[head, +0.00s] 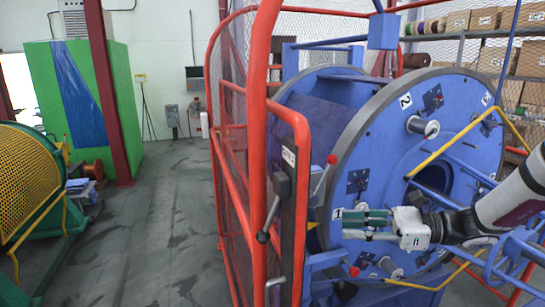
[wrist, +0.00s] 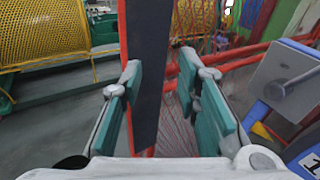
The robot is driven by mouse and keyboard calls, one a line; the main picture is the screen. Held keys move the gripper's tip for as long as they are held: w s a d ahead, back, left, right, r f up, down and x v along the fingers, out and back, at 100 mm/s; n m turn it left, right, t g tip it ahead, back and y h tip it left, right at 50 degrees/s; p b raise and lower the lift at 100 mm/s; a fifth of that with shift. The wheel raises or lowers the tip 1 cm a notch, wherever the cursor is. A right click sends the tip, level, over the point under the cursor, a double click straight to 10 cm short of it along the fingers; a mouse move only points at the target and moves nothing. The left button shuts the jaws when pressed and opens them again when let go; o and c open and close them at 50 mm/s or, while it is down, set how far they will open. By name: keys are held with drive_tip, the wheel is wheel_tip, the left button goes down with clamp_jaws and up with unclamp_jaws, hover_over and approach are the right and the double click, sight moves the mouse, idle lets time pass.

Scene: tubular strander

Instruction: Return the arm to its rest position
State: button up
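My gripper (head: 347,225) is at the right in the head view, in front of the lower part of the blue strander disc (head: 385,120). Its green-padded fingers point left toward the red guard gate. In the wrist view my gripper (wrist: 160,78) has its fingers apart, with nothing held. A dark upright post with a red edge (wrist: 146,50) shows between the fingers there; whether it lies between the pads or beyond them is hard to tell from that view. In the head view the fingertips look right of the gate post (head: 291,215).
The red mesh guard (head: 232,150) has lever handles (head: 323,178) close to my gripper. Blue bars and yellow rods (head: 455,145) run near my arm. Shelves with boxes (head: 490,48) stand behind. The grey floor aisle (head: 160,215) at left is clear, beside a yellow mesh drum (head: 25,175).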

drive_tip(key=s+a+r+n+g+h, duration=0.1)
drive_tip(key=s+a+n+g+h, duration=0.15)
drive_tip(key=s+n+h, duration=0.35)
drive_tip(key=s+a+r+n+g+h, duration=0.1)
drive_tip(key=s+a+n+g+h, duration=0.2)
drive_tip(key=s, duration=0.5)
drive_tip(key=s+d+r+n+t+h, duration=0.5)
drive_tip(key=s+d+n+t+h, duration=0.1)
drive_tip(key=s+n, duration=0.3)
drive_tip(key=shift+s+d+n+t+h, duration=0.4)
drive_tip(key=shift+n+t+h, duration=0.3)
drive_tip(key=shift+n, duration=0.2)
drive_tip(key=shift+w+r, duration=0.1)
drive_tip(key=shift+r, duration=0.05)
